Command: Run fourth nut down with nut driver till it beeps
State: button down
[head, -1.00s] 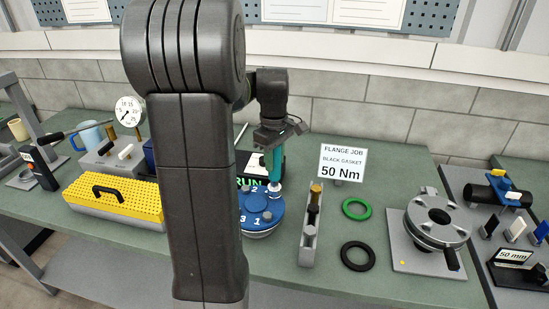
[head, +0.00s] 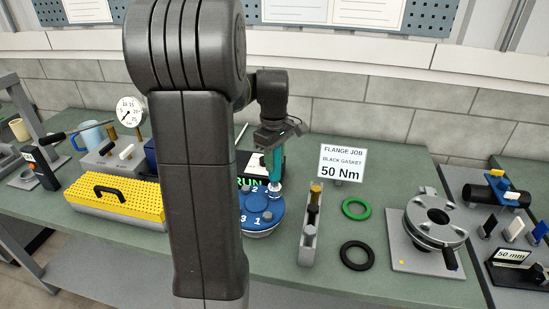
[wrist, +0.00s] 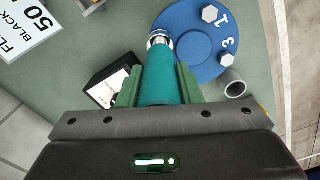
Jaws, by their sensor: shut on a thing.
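My gripper (head: 275,137) is shut on the teal nut driver (head: 273,163), which also fills the middle of the wrist view (wrist: 160,82). The driver points down, and its metal socket end (wrist: 160,40) is at the rim area of the blue round plate (head: 252,207). The nut under the socket is hidden. The plate shows in the wrist view (wrist: 192,60) with a hex head (wrist: 210,14) by the number 1 and a grey round piece (wrist: 235,88) near the number 3.
A black display (head: 250,182) reading RUN stands behind the plate. A grey holder (head: 308,240), green ring (head: 356,208), black ring (head: 357,255) and a flange fixture (head: 435,225) are to the right. A yellow perforated box (head: 115,199) is at left. My arm hides part of the bench.

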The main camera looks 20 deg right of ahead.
jog(key=shift+s+a+f, duration=0.1)
jog(key=shift+f, duration=0.15)
jog(key=shift+w+r+p, duration=0.2)
jog(key=shift+r+p, duration=0.95)
jog(key=shift+r, duration=0.1)
jog(key=shift+r+p, duration=0.75)
jog(key=shift+r, duration=1.65)
